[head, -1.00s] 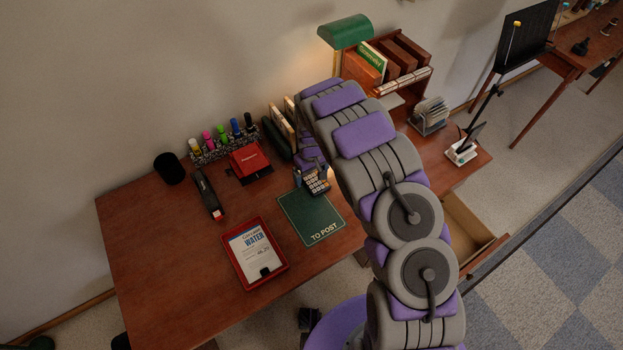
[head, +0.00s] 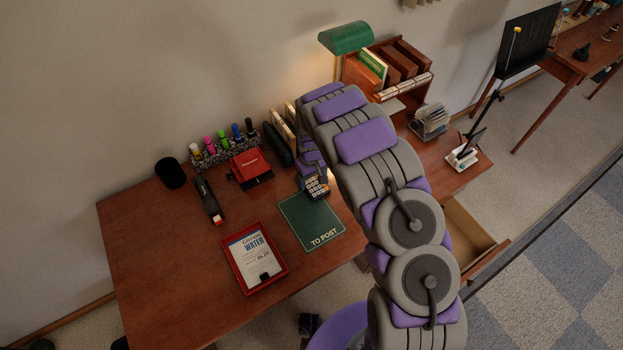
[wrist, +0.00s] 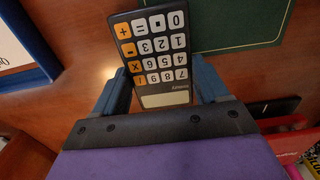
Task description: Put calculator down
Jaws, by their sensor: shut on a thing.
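The calculator (head: 316,187) is dark with pale and orange keys. It is at the back edge of the green "TO POST" mat (head: 312,222) in the head view. In the wrist view the calculator (wrist: 153,45) is between the two blue fingers of my gripper (wrist: 163,85), which is shut on its sides near the display end. Its far end overlaps the view of the mat (wrist: 235,22). I cannot tell whether it touches the desk. In the head view my arm hides most of the gripper.
On the desk (head: 150,255) are a red tray with a water bill (head: 282,273), a red hole punch (head: 250,168), a stapler (head: 209,202) and a pen holder (head: 225,150). A blue-edged tray (wrist: 45,45) is left in the wrist view. The front-left desk is clear.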

